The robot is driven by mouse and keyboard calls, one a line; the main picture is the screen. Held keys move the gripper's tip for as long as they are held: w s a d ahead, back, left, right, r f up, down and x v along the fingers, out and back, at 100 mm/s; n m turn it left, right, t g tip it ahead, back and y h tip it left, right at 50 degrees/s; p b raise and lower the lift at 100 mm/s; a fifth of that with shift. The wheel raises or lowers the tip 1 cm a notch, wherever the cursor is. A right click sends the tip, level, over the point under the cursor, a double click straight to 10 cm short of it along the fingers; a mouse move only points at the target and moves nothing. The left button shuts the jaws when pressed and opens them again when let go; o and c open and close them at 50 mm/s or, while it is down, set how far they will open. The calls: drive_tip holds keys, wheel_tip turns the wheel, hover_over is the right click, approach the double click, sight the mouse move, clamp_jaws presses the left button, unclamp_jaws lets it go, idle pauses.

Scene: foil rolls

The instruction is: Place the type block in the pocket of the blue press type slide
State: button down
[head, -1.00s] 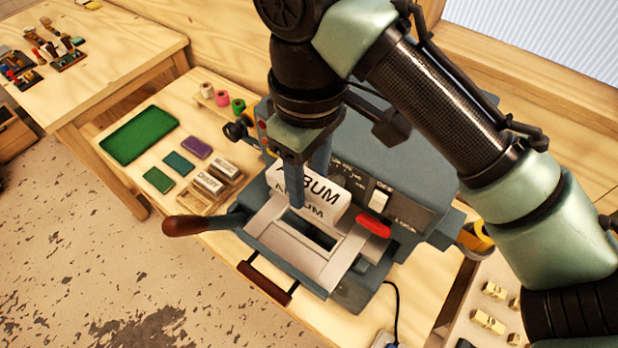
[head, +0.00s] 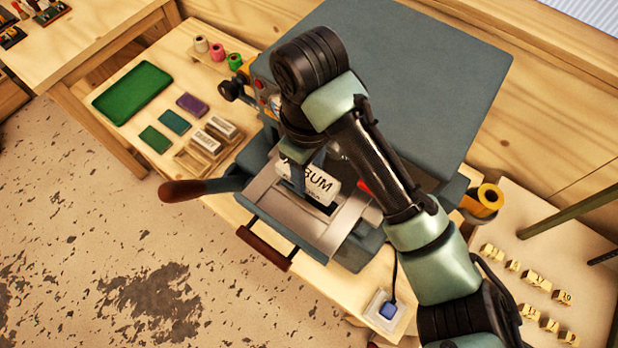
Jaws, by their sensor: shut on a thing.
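My gripper (head: 299,180) is shut on the white type block (head: 322,187), which has black lettering ending in "BUM". One finger shows in front of the block, and the arm hides its upper left part. The block is at the grey type slide (head: 287,209) of the blue press (head: 425,75), over the pocket (head: 322,208). Only a dark strip of the pocket shows along the block's near edge. I cannot tell whether the block's underside is inside the pocket or just above it.
A lever with a brown grip (head: 183,190) sticks out left of the slide, and a brown handle (head: 263,246) is in front. Left are a green tray (head: 132,91), small pads and a wooden rack (head: 192,160). A blue button (head: 388,310) and brass pieces (head: 535,280) lie right.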

sight(309, 184)
wheel_tip(309, 184, down, 4)
drive_tip(key=shift+f+p, duration=0.1)
drive_tip(key=shift+p, duration=0.25)
drive_tip(key=shift+f+b, duration=0.4)
drive_tip(key=shift+f, duration=0.05)
drive_tip(key=c, duration=0.6)
unclamp_jaws()
